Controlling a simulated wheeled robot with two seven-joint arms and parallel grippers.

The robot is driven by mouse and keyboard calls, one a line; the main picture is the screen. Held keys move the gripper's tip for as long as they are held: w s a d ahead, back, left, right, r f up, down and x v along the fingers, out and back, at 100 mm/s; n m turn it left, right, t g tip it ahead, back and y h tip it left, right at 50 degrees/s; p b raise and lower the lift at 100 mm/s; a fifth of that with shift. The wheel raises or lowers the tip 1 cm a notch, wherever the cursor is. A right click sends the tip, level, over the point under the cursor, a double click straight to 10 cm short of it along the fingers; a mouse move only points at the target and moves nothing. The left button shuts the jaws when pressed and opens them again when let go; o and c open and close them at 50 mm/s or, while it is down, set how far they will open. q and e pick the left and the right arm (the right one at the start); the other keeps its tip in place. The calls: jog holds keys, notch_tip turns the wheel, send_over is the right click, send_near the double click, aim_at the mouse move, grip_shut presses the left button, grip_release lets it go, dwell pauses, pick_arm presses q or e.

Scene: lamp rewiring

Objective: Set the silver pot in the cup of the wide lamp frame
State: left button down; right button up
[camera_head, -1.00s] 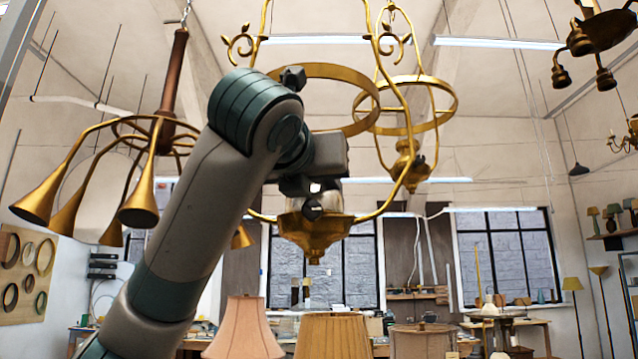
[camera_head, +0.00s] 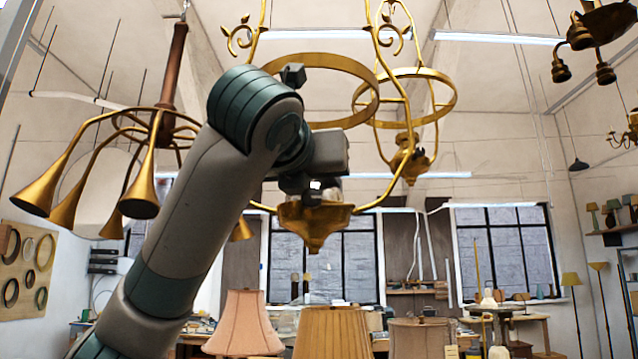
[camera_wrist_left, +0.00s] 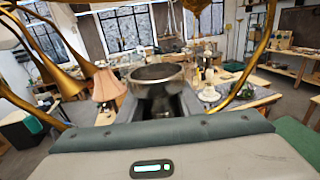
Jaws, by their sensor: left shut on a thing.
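The silver pot (camera_wrist_left: 158,76) is held in the jaws of my left gripper in the left wrist view, its round dark-silver rim facing up. In the head view my left gripper (camera_head: 314,190) hides most of the pot; a pale bit shows beside the jaws. The wide lamp frame (camera_head: 403,110) hangs in the middle, with a brass ring above and a brass cup (camera_head: 315,225) at its bottom. The gripper and pot are directly over the cup in the picture. Whether the pot touches the cup I cannot tell. My right gripper is out of view.
The frame's curved brass arms and ring (camera_head: 368,112) pass close around my left arm. A second brass frame (camera_head: 455,95) hangs behind right. A lamp with trumpet-shaped arms (camera_head: 140,195) hangs left. Several lampshades (camera_head: 333,335) stand below.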

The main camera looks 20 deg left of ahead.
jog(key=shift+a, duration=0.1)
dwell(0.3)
pick_arm(q)
jog(key=c, duration=1.2)
grip_release()
jog(key=shift+f, duration=0.1)
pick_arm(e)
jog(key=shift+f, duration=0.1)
